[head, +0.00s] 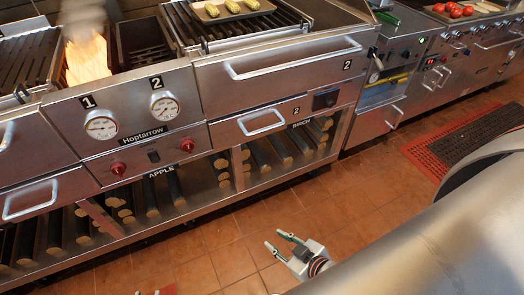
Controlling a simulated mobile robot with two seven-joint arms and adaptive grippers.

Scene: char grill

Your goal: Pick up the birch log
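Birch logs (280,150) lie side by side on the low shelf under the label BIRCH, their pale cut ends facing the front. Their far parts are hidden under the grill. My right gripper (276,240) is low over the tiled floor, in front of and below the birch section. Its two fingers are spread and point up and left, with nothing between them. It is apart from the logs. Two small tips at the bottom edge (147,292) seem to be my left gripper; the rest is out of the picture.
Apple logs (150,192) fill the shelf section to the left, past a metal divider (237,168). The steel grill (200,95) with a flame and corn on a tray stands above. The tiles before the shelf are clear.

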